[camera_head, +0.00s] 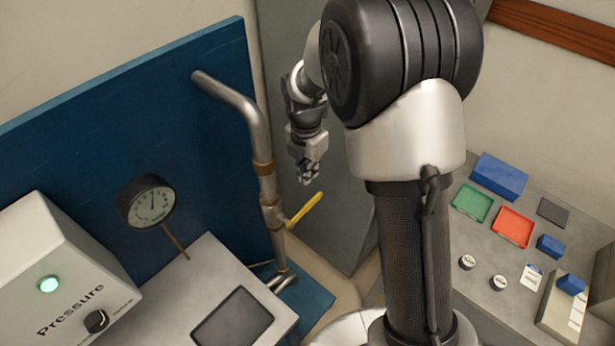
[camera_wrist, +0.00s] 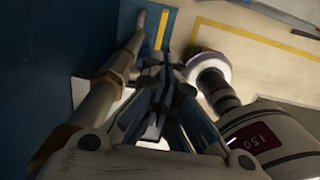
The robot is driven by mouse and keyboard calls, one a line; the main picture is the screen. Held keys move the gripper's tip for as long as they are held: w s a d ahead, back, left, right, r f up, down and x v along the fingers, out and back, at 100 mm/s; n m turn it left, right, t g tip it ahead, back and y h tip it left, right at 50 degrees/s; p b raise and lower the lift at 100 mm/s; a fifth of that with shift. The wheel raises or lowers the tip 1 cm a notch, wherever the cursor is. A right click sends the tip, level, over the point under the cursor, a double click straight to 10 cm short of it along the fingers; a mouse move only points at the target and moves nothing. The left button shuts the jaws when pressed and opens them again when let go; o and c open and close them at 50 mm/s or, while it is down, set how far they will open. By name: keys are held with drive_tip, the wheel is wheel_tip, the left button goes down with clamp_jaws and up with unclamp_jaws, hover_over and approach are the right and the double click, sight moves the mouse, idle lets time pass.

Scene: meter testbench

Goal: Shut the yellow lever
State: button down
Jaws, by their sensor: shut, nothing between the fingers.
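The yellow lever (camera_head: 304,211) is on a brass valve (camera_head: 271,212) on the vertical metal pipe (camera_head: 264,150) in the head view. It sticks out from the pipe to the right and slants upward, at an angle to the pipe. My gripper (camera_head: 309,178) is shut and empty, pointing down above the lever, with a visible gap in the picture. In the wrist view my gripper (camera_wrist: 168,70) fills the middle, beside the pipe (camera_wrist: 95,108). A yellow strip shows past the fingers there; I cannot tell whether it is the lever or a floor marking.
A blue panel (camera_head: 90,125) stands behind the pipe. A pressure gauge (camera_head: 148,203) and a white pressure box (camera_head: 60,275) are at left. A grey bench with several trays, including a red tray (camera_head: 513,227), is at right. Grey cabinet surface lies behind my gripper.

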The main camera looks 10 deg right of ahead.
sight(310, 203)
drive_tip(key=f, duration=0.4)
drive_tip(key=f+b, duration=0.1)
drive_tip(key=f, duration=0.7)
drive_tip(key=shift+w+d+b, duration=0.2)
drive_tip(key=shift+d+b, duration=0.05)
drive_tip(key=shift+b, duration=0.05)
